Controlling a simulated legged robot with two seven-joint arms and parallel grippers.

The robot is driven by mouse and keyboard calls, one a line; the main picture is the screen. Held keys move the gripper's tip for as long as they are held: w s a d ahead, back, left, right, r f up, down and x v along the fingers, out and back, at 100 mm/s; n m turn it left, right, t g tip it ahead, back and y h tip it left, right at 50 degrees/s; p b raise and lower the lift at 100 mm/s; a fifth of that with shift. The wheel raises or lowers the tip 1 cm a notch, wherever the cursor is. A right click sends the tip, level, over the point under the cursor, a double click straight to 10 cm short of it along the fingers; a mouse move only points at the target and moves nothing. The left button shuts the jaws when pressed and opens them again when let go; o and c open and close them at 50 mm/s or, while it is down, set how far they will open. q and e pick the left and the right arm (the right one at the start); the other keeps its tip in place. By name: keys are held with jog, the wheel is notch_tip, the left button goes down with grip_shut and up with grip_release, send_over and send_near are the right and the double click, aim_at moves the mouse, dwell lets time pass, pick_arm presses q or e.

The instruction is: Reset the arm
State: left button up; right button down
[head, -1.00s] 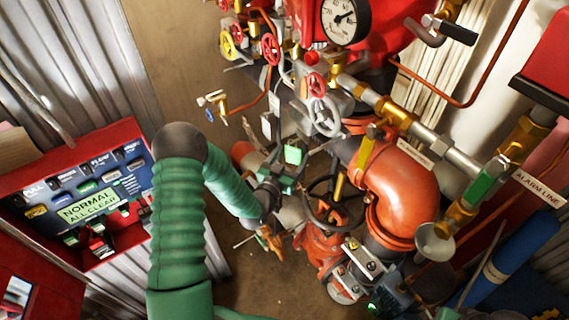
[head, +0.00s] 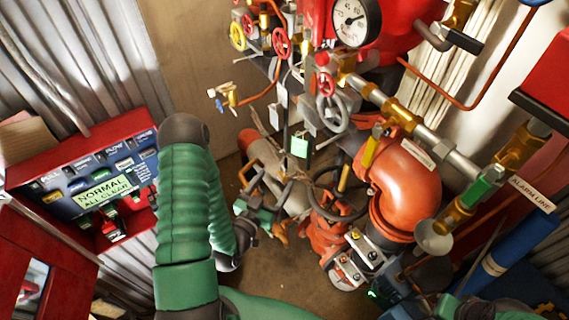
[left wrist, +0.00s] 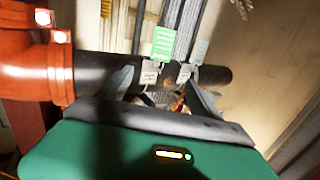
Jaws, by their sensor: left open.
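My left arm rises at the left of the head view, and its forearm drops behind the green upper arm. My left gripper (head: 266,185) is open, with its two dark fingers apart beside the riser's lower pipework. In the left wrist view my left gripper (left wrist: 162,84) shows its fingers spread before a dark pipe (left wrist: 100,58) with hanging tags; I see nothing held. A green tag (head: 299,147) hangs on the riser.
A red panel (head: 142,122) reading "NORMAL ALL CLEAR" is at the left. The orange elbow pipe (head: 408,185), a pressure gauge (head: 350,22), red handwheels (head: 282,40) and a blue cylinder (head: 500,258) crowd the right. Bare floor (head: 285,282) shows below.

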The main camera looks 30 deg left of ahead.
pick_arm(q)
jog(key=w+d+f+m+g+h+b, duration=0.1)
jog(key=d+f+m+g+b, duration=0.1)
jog(key=f+g+b, duration=0.4)
jog(key=w+d+f+m+g+h+b, duration=0.1)
jog(key=w+d+f+m+h+b, duration=0.15)
jog(key=f+b, duration=0.4)
jog(key=s+d+f+n+g+b, duration=0.1)
jog(key=s+d+g+b, duration=0.2)
jog(key=s, duration=0.3)
jog(key=s+d+f+n+g+y+b, duration=0.1)
jog(key=s+d+f+n+g+b, duration=0.1)
jog(key=s, duration=0.4)
jog(key=d+g+b, duration=0.1)
jog(key=d+g, duration=0.1)
jog(key=shift+s+d+f+g, duration=0.25)
jog(key=shift+s+g, duration=0.05)
jog(key=shift+s, duration=0.05)
jog(key=shift+s+d+r, duration=0.1)
jog(key=shift+d, duration=0.15)
jog(key=shift+a, duration=0.2)
